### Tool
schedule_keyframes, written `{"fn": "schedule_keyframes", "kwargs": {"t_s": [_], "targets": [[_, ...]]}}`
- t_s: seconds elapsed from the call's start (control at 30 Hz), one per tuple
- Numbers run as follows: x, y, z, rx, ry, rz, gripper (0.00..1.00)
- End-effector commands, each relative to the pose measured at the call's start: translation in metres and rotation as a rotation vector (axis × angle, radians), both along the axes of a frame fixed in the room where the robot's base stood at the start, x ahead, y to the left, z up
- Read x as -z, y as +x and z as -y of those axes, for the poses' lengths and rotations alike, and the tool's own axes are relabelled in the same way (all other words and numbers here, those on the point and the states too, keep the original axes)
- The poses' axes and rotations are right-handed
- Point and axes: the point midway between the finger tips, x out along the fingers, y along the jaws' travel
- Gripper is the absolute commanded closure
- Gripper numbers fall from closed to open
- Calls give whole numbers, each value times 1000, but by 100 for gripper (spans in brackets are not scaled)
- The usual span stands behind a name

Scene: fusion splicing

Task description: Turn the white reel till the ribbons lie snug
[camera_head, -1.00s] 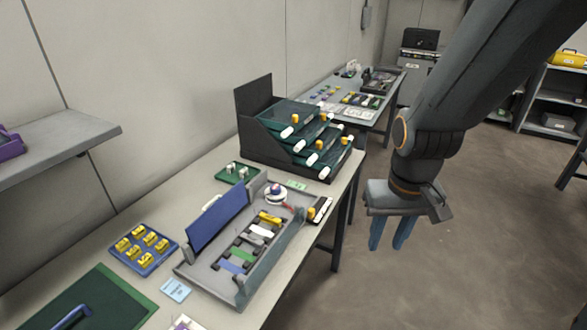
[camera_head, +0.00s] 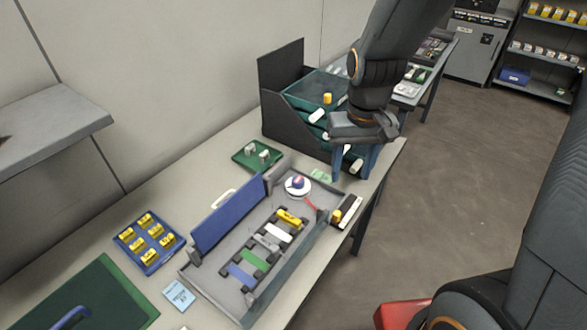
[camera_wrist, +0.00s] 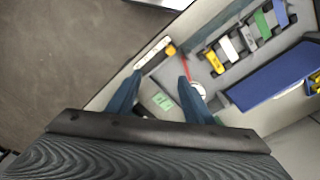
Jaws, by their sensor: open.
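The white reel (camera_head: 298,186) is a round disc with a blue and red top. It sits in the back right corner of the grey tray (camera_head: 222,298). A thin red strip (camera_head: 310,203) runs from beside it toward the colored blocks; whether the ribbons are snug is too small to tell. My gripper (camera_head: 353,168) is open and empty, pointing down above the bench, to the right of the reel. In the wrist view the reel (camera_wrist: 198,89) is partly hidden behind one finger, and my gripper (camera_wrist: 160,78) spans a green label.
A dark rack (camera_head: 281,110) with teal shelves stands close behind my gripper. The tray's raised blue lid (camera_head: 228,215) stands left of the reel. A green pad (camera_head: 244,160) and a small holder (camera_head: 346,212) flank the tray. Open floor lies to the right.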

Motion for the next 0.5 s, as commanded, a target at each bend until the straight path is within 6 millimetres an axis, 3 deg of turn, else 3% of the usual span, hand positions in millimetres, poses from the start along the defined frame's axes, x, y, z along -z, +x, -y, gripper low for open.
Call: {"fn": "schedule_keyframes", "kwargs": {"t_s": [0.1,0.2,0.33,0.5], "targets": [[3,37,-37,-35,-1,-26,54],[10,61,-66,-55,-4,-44,54],[18,80,-96,-73,-7,-58,54],[26,91,-111,-81,-10,-68,54]]}}
